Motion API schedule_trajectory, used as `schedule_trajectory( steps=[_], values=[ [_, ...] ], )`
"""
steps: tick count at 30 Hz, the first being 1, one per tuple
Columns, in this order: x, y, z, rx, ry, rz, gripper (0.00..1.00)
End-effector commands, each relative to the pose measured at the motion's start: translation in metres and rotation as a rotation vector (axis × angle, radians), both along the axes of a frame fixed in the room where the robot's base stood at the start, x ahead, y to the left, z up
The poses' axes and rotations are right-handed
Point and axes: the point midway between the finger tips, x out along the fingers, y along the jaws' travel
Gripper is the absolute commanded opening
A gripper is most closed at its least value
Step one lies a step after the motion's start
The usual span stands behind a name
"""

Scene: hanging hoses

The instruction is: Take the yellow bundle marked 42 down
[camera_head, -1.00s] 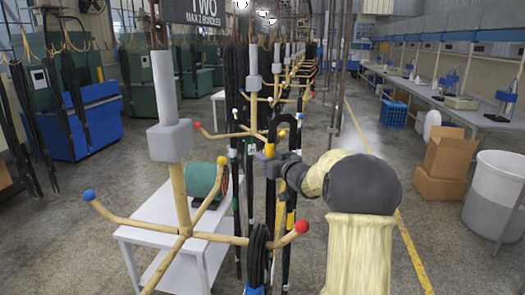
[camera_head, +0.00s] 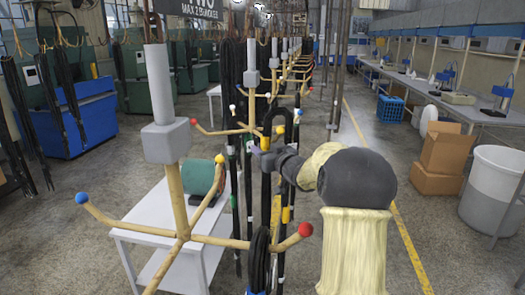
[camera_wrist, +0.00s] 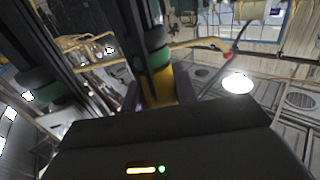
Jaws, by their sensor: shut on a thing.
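A black hose bundle hangs as a narrow upright loop (camera_head: 279,118) at the middle of the head view, with a yellow band (camera_head: 286,214) lower on it. My gripper (camera_head: 268,158) is at its upper part, shut on it. In the wrist view, a dark hose with a green band (camera_wrist: 155,57) and a yellow part (camera_wrist: 184,88) runs between my fingers. The mark 42 cannot be read in either view. My arm hides part of what lies behind it.
A near rack post (camera_head: 175,200) has wooden arms with blue, yellow and red ball ends (camera_head: 306,230). Another black bundle (camera_head: 259,258) hangs on its right arm. More racks with hoses stand behind. A white table (camera_head: 150,215) is at left; boxes (camera_head: 446,150) and a bin (camera_head: 493,195) are at right.

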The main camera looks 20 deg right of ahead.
Motion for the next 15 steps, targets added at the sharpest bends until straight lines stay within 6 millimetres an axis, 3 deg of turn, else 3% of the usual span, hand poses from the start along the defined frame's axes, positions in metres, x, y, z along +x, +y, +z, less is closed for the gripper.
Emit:
schedule_trajectory(
  steps=[15],
  values=[
    [-0.022, 0.011, 0.004, -0.003, -0.007, 0.004, 0.0]
  ],
)
